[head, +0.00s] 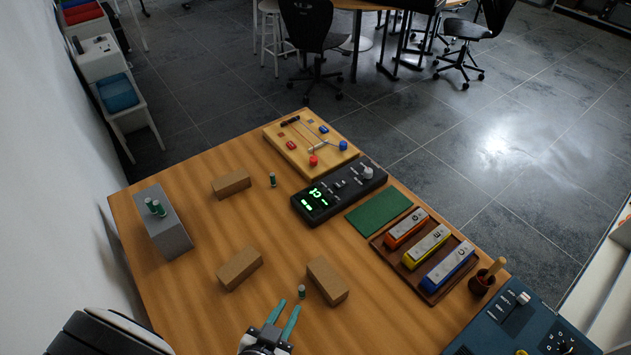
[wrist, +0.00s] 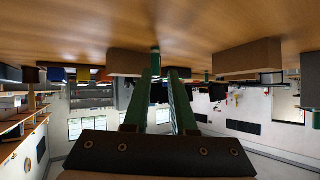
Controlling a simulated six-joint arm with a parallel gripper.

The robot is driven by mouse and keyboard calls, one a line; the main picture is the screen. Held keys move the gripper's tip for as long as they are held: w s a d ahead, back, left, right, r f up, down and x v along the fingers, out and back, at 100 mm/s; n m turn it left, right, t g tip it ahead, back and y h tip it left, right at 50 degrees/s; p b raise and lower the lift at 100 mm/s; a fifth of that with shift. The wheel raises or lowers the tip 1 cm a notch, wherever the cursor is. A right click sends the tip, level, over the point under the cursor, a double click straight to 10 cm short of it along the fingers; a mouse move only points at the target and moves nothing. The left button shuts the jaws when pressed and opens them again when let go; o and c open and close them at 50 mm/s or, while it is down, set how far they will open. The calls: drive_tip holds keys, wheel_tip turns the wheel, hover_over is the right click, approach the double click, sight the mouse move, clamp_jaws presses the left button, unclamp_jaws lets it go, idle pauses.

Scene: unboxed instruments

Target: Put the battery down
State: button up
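A small green battery (head: 302,291) with a pale top stands upright on the wooden table (head: 190,290), beside a cardboard-brown block. My gripper (head: 288,305) is open, its two green fingers apart with nothing between them. The battery is just beyond the right fingertip in the head view. In the wrist view, which is upside down, the battery (wrist: 155,50) shows at the tip of the left finger; whether they touch I cannot tell. Another green battery (head: 272,180) stands farther back. Two more batteries (head: 155,207) are on top of a grey block (head: 170,235).
Brown blocks stand at the near right (head: 328,281), the left (head: 240,268) and the back (head: 231,184). A black instrument with green digits (head: 318,201), a green mat (head: 379,213) and a tray of coloured bars (head: 427,291) are to the right. The table's middle is clear.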

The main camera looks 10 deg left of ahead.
sight(300, 290)
drive_tip(key=shift+w+d+r+n+t, duration=0.1)
drive_tip(key=shift+d+r+n+t, duration=0.35)
drive_tip(key=shift+n+t, duration=0.4)
drive_tip(key=x, duration=0.6)
drive_tip(key=shift+w+d+f, duration=0.1)
drive_tip(key=shift+w+f, duration=0.05)
drive_tip(key=shift+w, duration=0.2)
clamp_jaws()
